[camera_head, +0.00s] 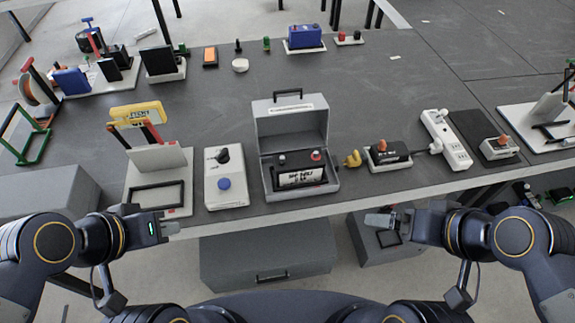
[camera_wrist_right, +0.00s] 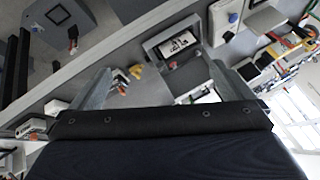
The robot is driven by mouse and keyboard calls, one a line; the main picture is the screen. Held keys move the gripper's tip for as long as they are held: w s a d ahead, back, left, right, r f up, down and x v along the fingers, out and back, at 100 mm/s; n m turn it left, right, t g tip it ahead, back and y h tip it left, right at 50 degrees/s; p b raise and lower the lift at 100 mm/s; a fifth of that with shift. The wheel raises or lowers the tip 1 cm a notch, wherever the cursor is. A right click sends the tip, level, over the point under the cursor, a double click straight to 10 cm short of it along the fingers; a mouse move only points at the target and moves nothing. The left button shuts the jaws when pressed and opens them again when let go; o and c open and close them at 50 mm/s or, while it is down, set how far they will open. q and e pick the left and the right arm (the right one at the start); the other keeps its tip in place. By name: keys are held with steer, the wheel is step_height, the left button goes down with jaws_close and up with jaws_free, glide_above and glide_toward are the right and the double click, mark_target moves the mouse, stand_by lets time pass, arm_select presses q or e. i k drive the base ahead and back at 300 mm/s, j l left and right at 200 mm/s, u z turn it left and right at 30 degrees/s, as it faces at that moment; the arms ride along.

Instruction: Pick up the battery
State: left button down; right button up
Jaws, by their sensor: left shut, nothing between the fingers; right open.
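A black battery (camera_head: 298,172) with a red terminal and a white label sits inside a grey box (camera_head: 268,127) with its lid raised, near the table's front edge. In the right wrist view the battery (camera_wrist_right: 178,44) shows beyond the fingers, still in the box. My left gripper (camera_head: 168,229) is shut and empty, at the table's front edge to the left of the box. My right gripper (camera_head: 378,220) is open and empty, in front of the table edge and to the right of the box. Its spread fingers (camera_wrist_right: 158,82) show in the wrist view. Neither gripper touches the battery.
Left of the box is a white panel (camera_head: 239,195) with a black knob and blue button. Right of it are a yellow hook (camera_head: 353,159), a black device (camera_head: 389,152) and a white power strip (camera_head: 446,140). A blue unit (camera_head: 304,37) stands farther back. The middle of the table is clear.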

mark_target(307, 167)
steer(key=j, duration=0.5)
steer(key=i+j+u, duration=0.1)
steer(key=j, duration=0.4)
steer(key=i+j, duration=0.1)
steer(key=j, duration=0.4)
steer(key=u, duration=0.05)
